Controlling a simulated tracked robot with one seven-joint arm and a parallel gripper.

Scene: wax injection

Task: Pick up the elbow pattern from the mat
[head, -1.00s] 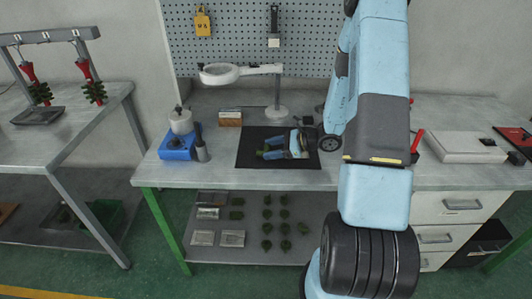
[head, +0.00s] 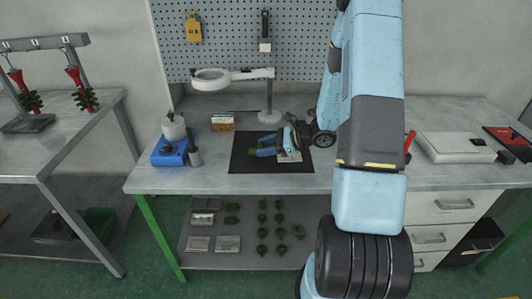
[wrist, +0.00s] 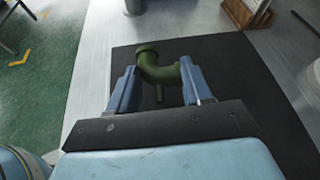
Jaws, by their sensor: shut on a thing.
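The elbow pattern is a dark green bent pipe piece (wrist: 158,68) with a short stem pointing down in the wrist view. My gripper (wrist: 160,80) is shut on it, one blue finger on each side. In the head view my gripper (head: 268,146) is over the black mat (head: 241,165) on the workbench, and the pattern is mostly hidden by the fingers there. The mat also shows in the wrist view (wrist: 225,55). The pattern seems to be slightly above the mat, but the gap is hard to judge.
A magnifier lamp (head: 213,78) stands behind the mat. A blue pot unit (head: 170,152) and a small box (head: 222,121) are to the left. A white case (head: 455,147) lies to the right. Several green patterns (head: 280,218) lie on the lower shelf (head: 230,259).

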